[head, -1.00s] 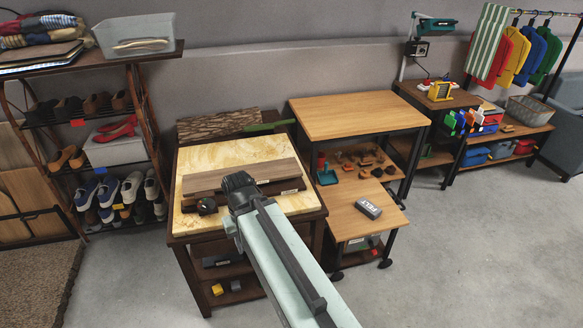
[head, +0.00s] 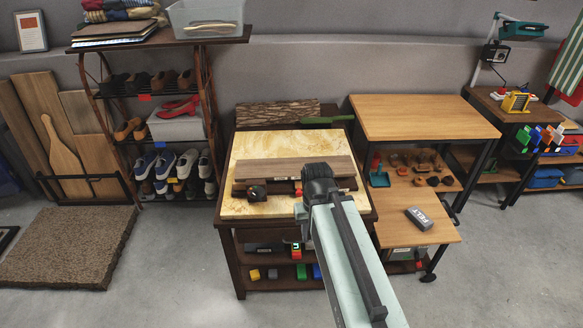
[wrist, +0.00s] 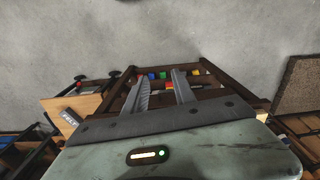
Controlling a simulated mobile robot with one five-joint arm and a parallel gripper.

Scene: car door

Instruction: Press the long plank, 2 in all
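The long plank (head: 285,169) is a grey-brown board on a dark wooden base (head: 240,186), lying on the pale stone top of a dark wooden table (head: 250,147). A small dark knob (head: 256,192) sits at the front left of the base. My gripper (head: 316,172) is over the plank's right end in the head view and hides part of it. Its fingertips are hidden there, and I cannot tell whether it touches the plank. In the wrist view my gripper (wrist: 158,78) shows two fingers apart with nothing between them. I cannot make out the plank there.
A bark-covered board (head: 277,113) and a green-handled tool (head: 330,119) lie behind. A wooden desk (head: 420,117) and a lower top with a grey felt block (head: 419,218) stand right. A shoe rack (head: 215,120) stands left. Floor in front is clear.

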